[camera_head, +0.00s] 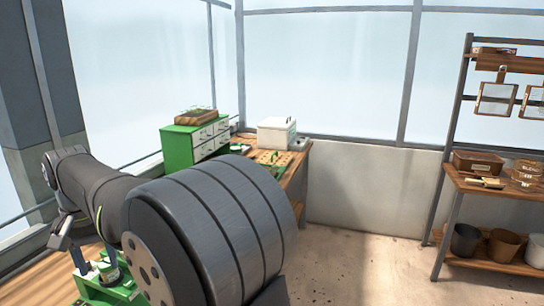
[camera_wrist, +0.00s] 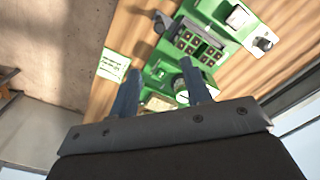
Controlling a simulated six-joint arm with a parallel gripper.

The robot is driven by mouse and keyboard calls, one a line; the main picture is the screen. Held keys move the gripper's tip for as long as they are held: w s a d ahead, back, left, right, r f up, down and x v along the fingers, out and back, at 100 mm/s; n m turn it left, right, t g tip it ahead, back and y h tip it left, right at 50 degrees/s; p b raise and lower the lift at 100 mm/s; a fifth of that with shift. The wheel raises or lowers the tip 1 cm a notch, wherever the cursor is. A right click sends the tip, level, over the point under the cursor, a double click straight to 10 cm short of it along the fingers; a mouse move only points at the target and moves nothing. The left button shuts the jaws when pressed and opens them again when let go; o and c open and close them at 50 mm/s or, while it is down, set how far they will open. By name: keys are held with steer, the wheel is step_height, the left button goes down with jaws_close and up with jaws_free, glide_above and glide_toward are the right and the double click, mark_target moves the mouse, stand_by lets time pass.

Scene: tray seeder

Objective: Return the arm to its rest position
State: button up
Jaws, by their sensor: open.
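My gripper (camera_wrist: 160,76) is open, its two dark fingers apart with nothing held between them. In the wrist view it hangs above a green seeder (camera_wrist: 215,20) on a wooden bench (camera_wrist: 103,100). The seeder carries a small block of dark square cells (camera_wrist: 198,46). A white round-topped part (camera_wrist: 182,95) shows beside the right finger, partly hidden. In the head view my arm fills the left foreground and bends over the green machine (camera_head: 105,290) at the lower left.
A green drawer cabinet (camera_head: 180,143), a white box (camera_head: 275,133) and a tray (camera_head: 272,158) stand on the bench beyond my arm. A shelf rack (camera_head: 450,205) with pots stands at the right. The floor (camera_head: 365,265) between is clear. A printed card (camera_wrist: 113,66) lies on the bench.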

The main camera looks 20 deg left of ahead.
step_height(320, 180, down, 18)
steer(key=shift+d+r, duration=0.1)
steer(key=w, duration=1.1)
step_height(320, 180, up, 18)
steer(key=s+a+f+n+t+y, duration=0.1)
steer(key=s+a+n+t+y, duration=0.1)
steer(key=s+n, duration=0.4)
steer(key=shift+s+a+f+n+y, duration=0.15)
steer(key=shift+f+n+y, duration=0.05)
steer(key=shift+n+y, duration=0.4)
